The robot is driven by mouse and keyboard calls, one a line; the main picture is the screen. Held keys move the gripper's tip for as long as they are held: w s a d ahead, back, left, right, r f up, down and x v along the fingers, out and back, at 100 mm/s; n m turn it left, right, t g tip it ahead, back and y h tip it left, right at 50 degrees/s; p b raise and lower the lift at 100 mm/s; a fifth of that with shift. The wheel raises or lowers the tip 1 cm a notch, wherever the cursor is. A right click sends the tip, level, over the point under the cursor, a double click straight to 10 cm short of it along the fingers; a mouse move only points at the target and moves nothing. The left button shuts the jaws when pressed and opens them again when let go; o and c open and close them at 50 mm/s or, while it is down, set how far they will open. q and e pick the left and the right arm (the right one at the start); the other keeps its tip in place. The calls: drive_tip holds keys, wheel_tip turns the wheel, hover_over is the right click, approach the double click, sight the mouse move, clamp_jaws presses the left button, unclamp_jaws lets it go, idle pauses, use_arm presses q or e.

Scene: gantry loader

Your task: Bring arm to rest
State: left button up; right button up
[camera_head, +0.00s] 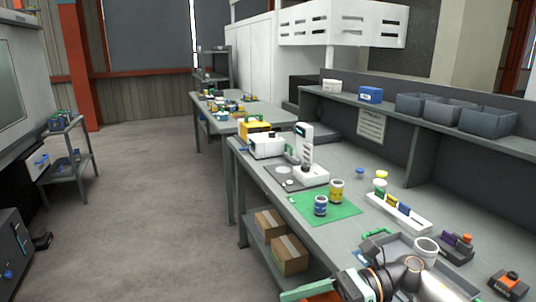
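One of my arms shows at the bottom right, over the front edge of the workbench (252,160); it looks like my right arm. Its gripper end (360,285) is dark with an orange ring and points to the lower left. A green bar lies at its tip, partly cut off by the picture edge. I cannot make out its fingers or whether it holds anything. My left gripper is not in view.
A grey tray with a green handle (375,233) and a white cylinder (426,249) are close behind the arm. A green mat (322,206) carries a blue jar (320,206) and a yellow jar (336,191). Floor (150,190) to the left is clear.

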drive_tip(key=s+d+f+n+t+h+p, duration=0.15)
drive_tip(key=d+f+n+t+h, duration=0.3)
drive_tip(key=f+n+t, duration=0.75)
drive_tip(key=s+d+f+n+t+h+p, duration=0.1)
drive_tip(key=d+f+n+t+h+p, duration=0.4)
drive_tip(key=n, duration=1.2)
drive_tip(key=s+d+f+m+g+h, duration=0.1)
drive_tip(key=s+f+m+g+h, duration=0.3)
drive_tip(key=s+f+m, duration=0.4)
drive_tip(key=s+f, duration=0.1)
drive_tip(key=s, duration=0.4)
drive_tip(key=shift+d+g+b, duration=0.35)
drive_tip(key=shift+g, duration=0.05)
